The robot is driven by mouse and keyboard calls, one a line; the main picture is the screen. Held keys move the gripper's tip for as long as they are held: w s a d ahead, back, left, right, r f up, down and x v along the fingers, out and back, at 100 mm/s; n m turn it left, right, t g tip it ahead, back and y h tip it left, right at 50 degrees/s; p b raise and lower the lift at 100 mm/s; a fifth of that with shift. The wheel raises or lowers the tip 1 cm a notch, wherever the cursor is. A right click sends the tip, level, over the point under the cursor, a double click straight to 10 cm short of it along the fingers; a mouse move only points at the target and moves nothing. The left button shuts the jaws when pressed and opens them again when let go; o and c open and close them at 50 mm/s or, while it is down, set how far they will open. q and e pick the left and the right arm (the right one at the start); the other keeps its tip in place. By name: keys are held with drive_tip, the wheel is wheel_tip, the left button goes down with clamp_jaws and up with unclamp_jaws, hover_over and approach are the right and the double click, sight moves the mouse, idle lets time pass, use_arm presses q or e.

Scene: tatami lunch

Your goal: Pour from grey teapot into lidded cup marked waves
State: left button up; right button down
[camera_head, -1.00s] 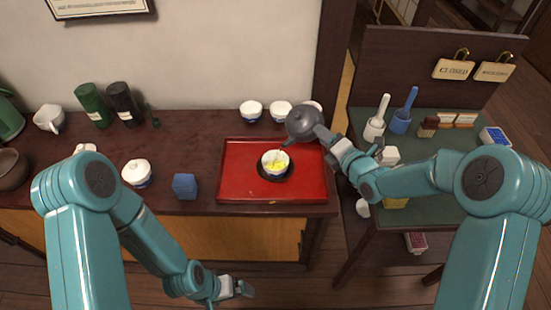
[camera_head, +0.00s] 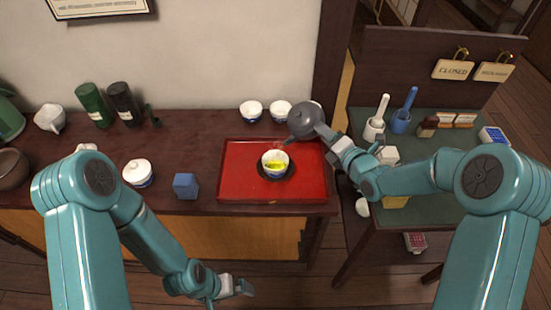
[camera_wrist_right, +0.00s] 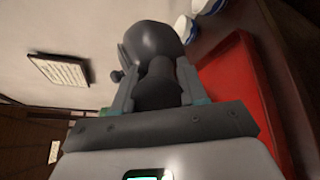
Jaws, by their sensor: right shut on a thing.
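My right gripper (camera_head: 335,140) is shut on the handle of the grey teapot (camera_head: 301,120). It holds the teapot above the back right of the red tray, with the spout toward the open cup (camera_head: 275,168). In the right wrist view, the teapot (camera_wrist_right: 152,45) and its dark handle sit between the fingers. The open cup is white and blue, stands on a dark saucer, and has yellow-green liquid inside. I cannot make out a wave mark on it. A white lidded cup (camera_head: 137,172) stands left of the tray. My left gripper (camera_head: 238,287) hangs low in front of the cabinet, its jaws unclear.
The red tray (camera_head: 235,185) lies on the dark counter. A blue box (camera_head: 185,186) stands left of it. Dark canisters (camera_head: 124,103) and a white pitcher (camera_head: 49,118) stand further left. A green-topped table (camera_head: 425,205) is at the right.

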drive_tip(key=shift+r, duration=0.2)
drive_tip(key=shift+w+d+r, duration=0.1)
drive_tip(key=shift+w+d, duration=0.15)
idle(0.5)
drive_tip(key=shift+r+n+t+p, duration=0.1)
drive_tip(key=shift+n+t+p, duration=0.2)
drive_tip(key=shift+n+p, duration=0.1)
